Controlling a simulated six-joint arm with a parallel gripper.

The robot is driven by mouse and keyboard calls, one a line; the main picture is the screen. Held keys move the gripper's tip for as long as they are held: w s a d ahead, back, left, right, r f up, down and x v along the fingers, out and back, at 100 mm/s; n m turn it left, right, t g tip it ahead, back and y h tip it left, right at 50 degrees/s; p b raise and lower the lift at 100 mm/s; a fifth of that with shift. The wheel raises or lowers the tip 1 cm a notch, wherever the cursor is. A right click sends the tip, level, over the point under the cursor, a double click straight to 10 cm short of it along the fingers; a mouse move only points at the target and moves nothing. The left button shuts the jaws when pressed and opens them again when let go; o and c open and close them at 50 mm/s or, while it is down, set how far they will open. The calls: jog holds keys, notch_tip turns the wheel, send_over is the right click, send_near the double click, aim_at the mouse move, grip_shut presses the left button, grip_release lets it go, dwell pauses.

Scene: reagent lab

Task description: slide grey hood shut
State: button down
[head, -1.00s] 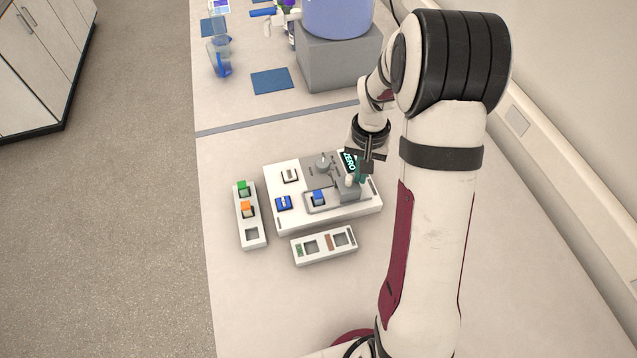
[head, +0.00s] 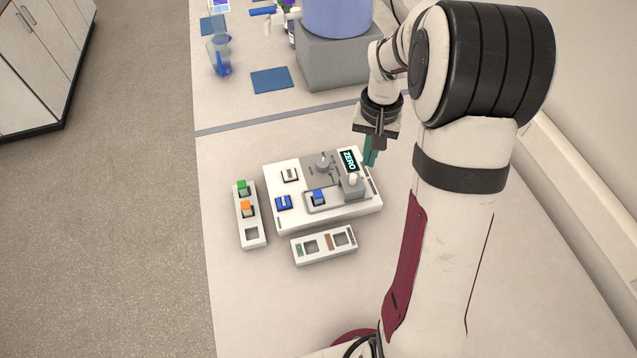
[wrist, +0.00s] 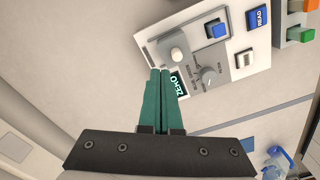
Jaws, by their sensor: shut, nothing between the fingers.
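The grey hood (head: 354,191) is a small block with a pale knob (head: 353,179) on top. It sits at the right end of a shallow outlined bay on the white device (head: 290,222). A blue block (head: 319,196) stands uncovered in the left part of that bay. The knob also shows in the wrist view (wrist: 176,54). My gripper (head: 370,163) has green fingers, together and empty, above the device's back right edge. It is apart from the hood and knob. In the wrist view the fingertips (wrist: 160,71) point just beside the knob.
The device carries a ZERO display (head: 349,160), a grey dial (head: 323,164) and a blue switch (head: 284,203). A rack with green and orange blocks (head: 249,229) stands left, another rack (head: 324,246) in front. A grey box (head: 338,62) stands behind.

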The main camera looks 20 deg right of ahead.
aim_at(354, 176)
jog(key=c, duration=1.5)
grip_release()
jog(key=shift+c, duration=0.2)
jog(key=o, duration=0.7)
jog(key=a+r+m, duration=0.1)
jog(key=r, duration=0.2)
jog(key=r+m, duration=0.1)
jog(key=r, duration=0.3)
jog(key=a+r, duration=0.1)
jog(key=r, duration=0.2)
jog(key=shift+w+a+r+m, duration=0.1)
jog(key=shift+a+r+m, duration=0.1)
jog(key=shift+a+m, duration=0.2)
notch_tip(354, 176, down, 15)
jog(key=shift+f, duration=0.2)
grip_shut()
jog(key=shift+r, duration=0.1)
